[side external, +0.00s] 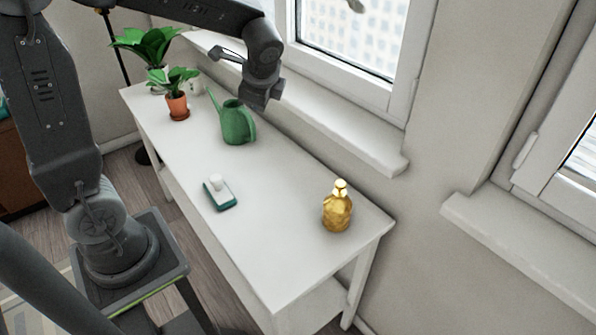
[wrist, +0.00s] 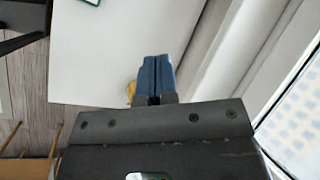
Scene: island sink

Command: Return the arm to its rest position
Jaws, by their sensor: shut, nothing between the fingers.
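My gripper (side external: 257,103) hangs high in the side view, above the back edge of the table and to the upper right of the green watering can. It is apart from everything there. In the wrist view my gripper's blue fingers (wrist: 155,72) are closed together with nothing between them. They cover most of a gold object (wrist: 131,92), of which only a sliver shows.
A window ledge (side external: 330,115) runs behind. The table's middle is clear.

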